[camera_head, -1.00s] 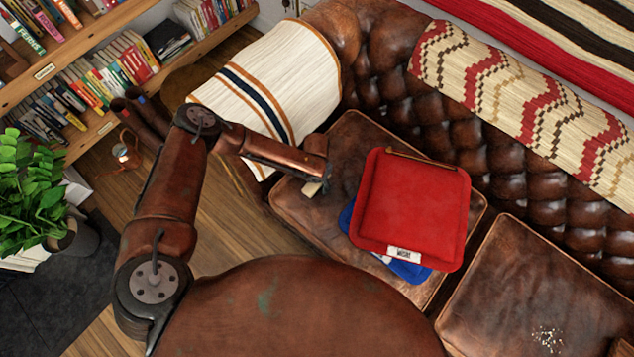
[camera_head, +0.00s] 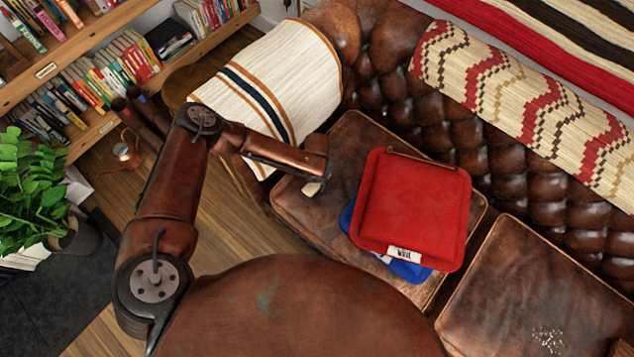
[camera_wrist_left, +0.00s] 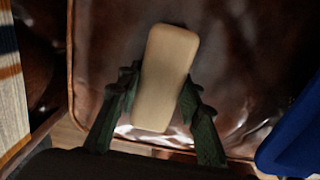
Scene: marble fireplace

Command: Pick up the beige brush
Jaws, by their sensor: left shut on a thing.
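The beige brush (camera_wrist_left: 165,78) is a rounded, oblong block in the middle of the left wrist view. My left gripper (camera_wrist_left: 160,98) has its two dark green fingers on either side of the brush and is shut on it. In the head view only a small pale part of the brush (camera_head: 312,188) shows below the end of my left arm, over the left seat cushion (camera_head: 300,212). I cannot tell whether the brush touches the cushion. My right gripper is not in view.
The sofa's armrest with a white striped blanket (camera_head: 290,75) is behind. A second seat cushion (camera_head: 530,290) is mostly bare.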

